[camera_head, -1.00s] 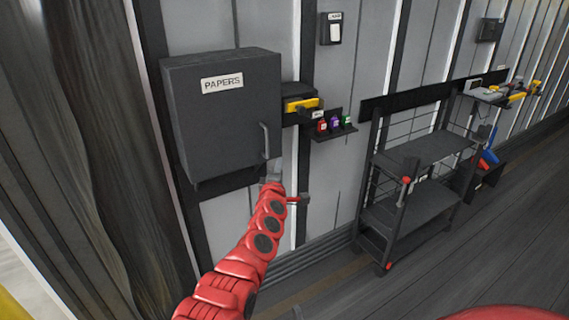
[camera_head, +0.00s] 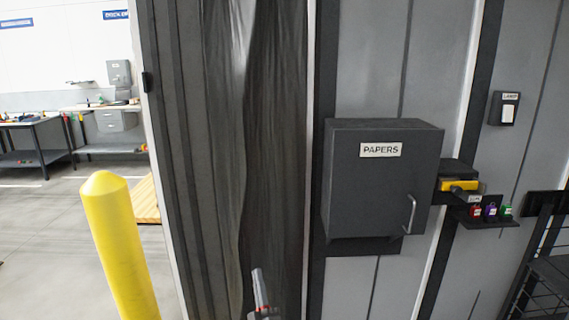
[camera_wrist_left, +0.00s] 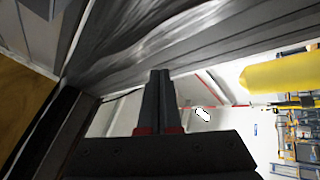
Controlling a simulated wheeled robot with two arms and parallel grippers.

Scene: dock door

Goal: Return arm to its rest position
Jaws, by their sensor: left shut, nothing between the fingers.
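My left gripper (camera_head: 260,290) shows at the bottom of the head view, in front of the dark dock curtain. In the left wrist view my left gripper (camera_wrist_left: 159,75) has its two fingers together, with nothing between them, and points toward the dark curtain surface. The rest of my left arm is below the picture. My right gripper is in neither view.
A grey box labelled PAPERS (camera_head: 375,200) hangs on the wall, its door shut. A yellow bollard (camera_head: 118,240) stands left of the dark curtain (camera_head: 275,150). A shelf with small coloured items (camera_head: 488,222) is on the right. Open floor (camera_head: 35,225) lies left.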

